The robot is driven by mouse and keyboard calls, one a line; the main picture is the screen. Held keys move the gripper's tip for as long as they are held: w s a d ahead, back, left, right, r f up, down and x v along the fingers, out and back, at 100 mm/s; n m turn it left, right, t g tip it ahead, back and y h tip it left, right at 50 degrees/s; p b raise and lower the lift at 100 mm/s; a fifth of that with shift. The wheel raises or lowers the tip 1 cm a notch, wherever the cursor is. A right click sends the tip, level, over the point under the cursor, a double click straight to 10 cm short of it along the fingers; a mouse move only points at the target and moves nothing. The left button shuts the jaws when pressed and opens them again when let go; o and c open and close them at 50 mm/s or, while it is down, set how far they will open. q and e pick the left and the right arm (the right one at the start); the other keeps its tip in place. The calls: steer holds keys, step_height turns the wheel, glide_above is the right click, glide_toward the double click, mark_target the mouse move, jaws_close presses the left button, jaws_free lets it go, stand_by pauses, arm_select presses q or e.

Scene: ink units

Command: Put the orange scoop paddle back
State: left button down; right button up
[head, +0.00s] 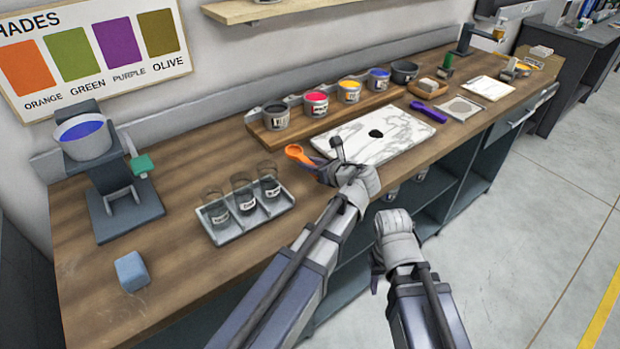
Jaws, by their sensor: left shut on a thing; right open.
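The orange scoop paddle (298,153) is in my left gripper (322,168), which is shut on it. The paddle's rounded orange end points left, out past the fingers. The rest of it is hidden by the gripper. The paddle is over the worktop, just left of the white marbled slab (395,140) and in front of the wooden rack (335,117). I cannot tell its exact height. My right gripper (377,268) is open and empty, in front of the bench edge, away from the paddle.
The rack holds several ink pots, including a red one (316,103). A purple paddle (428,112) lies at the slab's right. A metal tray (230,233) with three glass jars stands front left. A blue block (131,271) lies farther left, with clear worktop around it.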

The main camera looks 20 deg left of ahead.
mark_target(310, 179)
arm_select(q)
steer(key=shift+f+b, duration=1.8)
steer(key=shift+f, duration=0.2)
steer(key=c, duration=0.6)
jaws_free()
steer(key=shift+r, duration=0.15)
